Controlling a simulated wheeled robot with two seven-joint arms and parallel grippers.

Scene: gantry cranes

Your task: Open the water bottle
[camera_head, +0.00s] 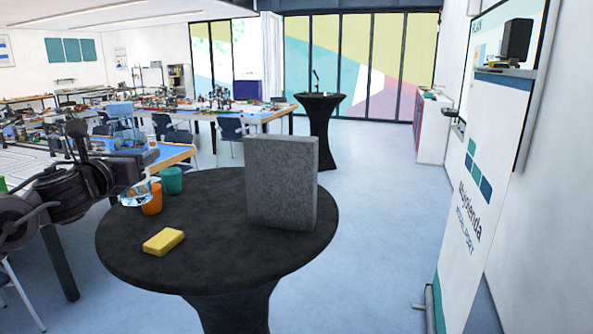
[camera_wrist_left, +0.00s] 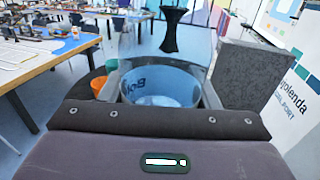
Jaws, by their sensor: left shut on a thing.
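My left gripper (camera_head: 140,180) reaches in from the left at the left edge of the round black table (camera_head: 215,262). It is shut on a clear, bluish water bottle (camera_head: 135,194). The lower part of the bottle shows below the gripper in the head view. In the left wrist view the bottle (camera_wrist_left: 160,88) sits between the two fingers, with dark lettering on its side. Its cap cannot be made out. My right gripper is not in view.
On the table stand an orange cup (camera_head: 152,200), a green cup (camera_head: 171,180), a yellow sponge-like block (camera_head: 163,242) and a large grey speckled block (camera_head: 281,183). The front middle of the table is clear. A banner (camera_head: 478,190) stands at the right.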

